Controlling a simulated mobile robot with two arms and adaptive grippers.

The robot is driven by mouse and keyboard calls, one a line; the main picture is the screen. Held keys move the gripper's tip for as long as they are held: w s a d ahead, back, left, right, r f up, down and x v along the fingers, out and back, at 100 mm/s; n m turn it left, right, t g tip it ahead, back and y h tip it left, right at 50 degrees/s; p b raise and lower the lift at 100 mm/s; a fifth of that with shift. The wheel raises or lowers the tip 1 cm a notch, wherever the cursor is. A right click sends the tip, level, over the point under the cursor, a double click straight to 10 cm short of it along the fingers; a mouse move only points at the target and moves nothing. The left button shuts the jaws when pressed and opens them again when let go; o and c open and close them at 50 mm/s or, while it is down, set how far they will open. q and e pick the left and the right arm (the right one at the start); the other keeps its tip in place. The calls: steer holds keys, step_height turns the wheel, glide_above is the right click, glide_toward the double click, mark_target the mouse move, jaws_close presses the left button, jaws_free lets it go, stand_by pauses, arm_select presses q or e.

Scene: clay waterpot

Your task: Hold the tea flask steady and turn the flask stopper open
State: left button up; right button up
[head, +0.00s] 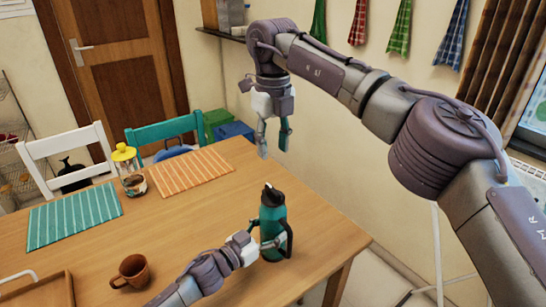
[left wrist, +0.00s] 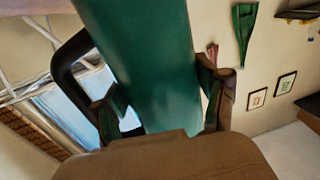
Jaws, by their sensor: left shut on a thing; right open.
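The tea flask (head: 269,222) is teal with a dark handle on its right side. It stands upright on the wooden table near the right edge. The dark flask stopper (head: 271,190) sits on its top. My left gripper (head: 266,242) is shut around the lower part of the flask. In the left wrist view the green flask body (left wrist: 150,65) lies between the two fingers (left wrist: 165,115), with the dark handle at the left. My right gripper (head: 273,137) is open and empty. It points down in the air above the flask, apart from it.
A brown mug (head: 131,271) and a wooden tray (head: 40,292) are at the table's front left. A yellow-lidded jar (head: 128,170), a teal striped mat (head: 74,216) and an orange mat (head: 191,173) lie further back. Chairs stand behind. The tabletop (head: 190,225) around the flask is clear.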

stand_by(0.3)
arm_select(q)
steer(key=o, duration=1.6)
steer(key=shift+o, duration=0.2)
steer(key=shift+a, duration=0.1)
